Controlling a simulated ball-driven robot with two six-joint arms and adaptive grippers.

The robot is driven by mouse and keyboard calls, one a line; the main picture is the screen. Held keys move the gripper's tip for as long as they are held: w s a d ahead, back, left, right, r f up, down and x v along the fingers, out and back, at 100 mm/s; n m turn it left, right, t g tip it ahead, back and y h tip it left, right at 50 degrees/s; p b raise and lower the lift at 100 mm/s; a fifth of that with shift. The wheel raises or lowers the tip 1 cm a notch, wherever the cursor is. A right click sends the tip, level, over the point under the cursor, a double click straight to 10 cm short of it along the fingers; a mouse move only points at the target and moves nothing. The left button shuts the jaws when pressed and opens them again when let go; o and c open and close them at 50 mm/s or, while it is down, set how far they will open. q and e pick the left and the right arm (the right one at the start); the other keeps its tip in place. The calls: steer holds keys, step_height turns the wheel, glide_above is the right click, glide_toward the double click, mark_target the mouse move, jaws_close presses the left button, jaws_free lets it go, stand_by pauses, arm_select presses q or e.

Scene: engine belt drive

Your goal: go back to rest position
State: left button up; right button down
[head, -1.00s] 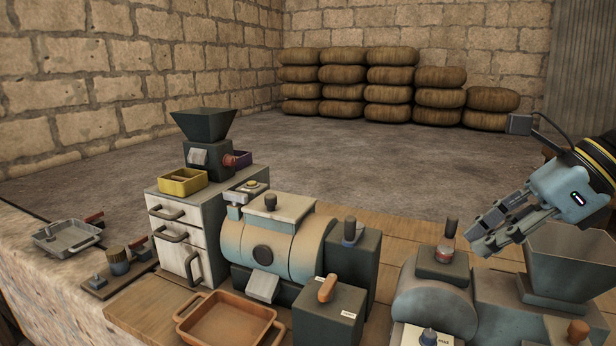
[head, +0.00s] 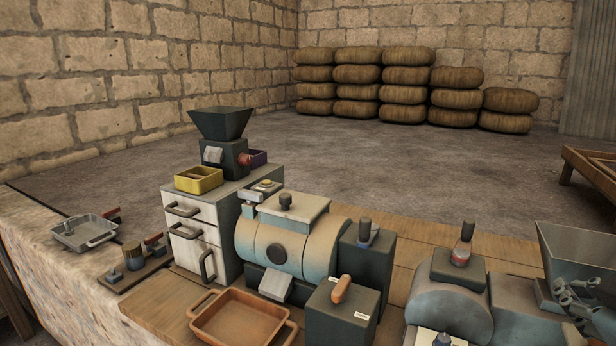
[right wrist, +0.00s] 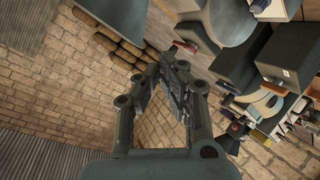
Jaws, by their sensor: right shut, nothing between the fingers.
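My right gripper (head: 566,297) is at the lower right of the head view, overlapping the grey hopper (head: 590,250) of the right-hand machine. Only its fingers show there, small and partly cut off by the frame edge. In the right wrist view my right gripper (right wrist: 174,68) fills the middle, with its fingertips together and nothing between them. My left gripper is not in either view.
A blue-grey machine (head: 445,310) stands close to my right gripper. A cream drum machine (head: 285,240), an orange tray (head: 238,318) and a white drawer cabinet (head: 193,247) stand further left. Stacked sacks (head: 407,75) line the back wall. The floor between is clear.

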steer(key=s+a+f+m+g+y, duration=0.25)
steer(key=s+f+g, duration=0.2)
steer(key=s, duration=0.25)
steer(key=s+a+f+m+g+y, duration=0.1)
steer(key=s+a+f+g, duration=0.3)
steer(key=s+f, duration=0.3)
steer(key=s+d+f+g+b, duration=0.1)
steer(key=s+f+b, duration=0.15)
steer(key=f, duration=1.35)
steer(key=s+d+f+g+b, duration=0.1)
steer(key=s+d+f+b, duration=0.15)
steer(key=f, duration=1.45)
steer(key=s+f+b, duration=0.1)
steer(key=s+f, duration=1.4)
steer(key=s, duration=0.2)
steer(key=shift+s+f+g+b, duration=0.1)
steer(key=shift+g+b, duration=0.2)
steer(key=shift+g, duration=0.05)
steer(key=shift+m, duration=0.25)
